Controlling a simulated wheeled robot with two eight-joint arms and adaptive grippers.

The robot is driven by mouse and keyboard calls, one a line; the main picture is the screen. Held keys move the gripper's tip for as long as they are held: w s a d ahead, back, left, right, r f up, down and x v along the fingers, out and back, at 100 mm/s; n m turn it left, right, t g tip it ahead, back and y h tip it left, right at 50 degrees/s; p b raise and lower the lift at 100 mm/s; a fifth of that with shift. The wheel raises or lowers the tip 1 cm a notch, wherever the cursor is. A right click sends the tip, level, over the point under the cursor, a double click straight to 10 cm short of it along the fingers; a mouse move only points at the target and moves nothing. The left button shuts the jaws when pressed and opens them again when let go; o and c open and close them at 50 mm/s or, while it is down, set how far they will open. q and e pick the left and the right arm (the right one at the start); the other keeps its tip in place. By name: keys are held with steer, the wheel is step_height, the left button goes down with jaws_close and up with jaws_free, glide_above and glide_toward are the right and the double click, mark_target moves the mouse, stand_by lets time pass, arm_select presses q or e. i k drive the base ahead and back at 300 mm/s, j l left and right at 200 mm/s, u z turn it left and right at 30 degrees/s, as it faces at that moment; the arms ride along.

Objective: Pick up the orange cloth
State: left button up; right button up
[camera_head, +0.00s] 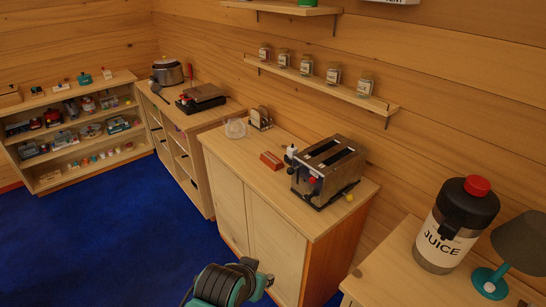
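A small, flat reddish-orange item (271,160) lies on top of the middle wooden cabinet (238,156), in front of the wall. It looks like the folded orange cloth, but it is too small to make out any fabric. A small white bottle-like item (290,153) stands close to its right, with the steel toaster (330,168) beyond.
A clear glass bowl (235,128) and a toast rack (260,118) stand behind the orange item. A juice dispenser (455,225) and lamp (518,248) stand at right. A teal and black ribbed object (224,284) is cut off at the bottom. Blue carpet (95,235) is clear at left.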

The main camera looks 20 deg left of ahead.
mark_target(273, 162)
steer(key=j+z, duration=0.1)
steer(key=j, duration=0.3)
steer(key=j+z, duration=0.45)
steer(key=j, duration=0.45)
steer(key=j+z, duration=0.4)
steer(key=j, duration=0.5)
steer(key=i+j+z, duration=0.4)
steer(key=j, duration=0.3)
steer(key=i+j+z, duration=0.25)
steer(key=i+j, duration=0.05)
steer(key=j, duration=0.1)
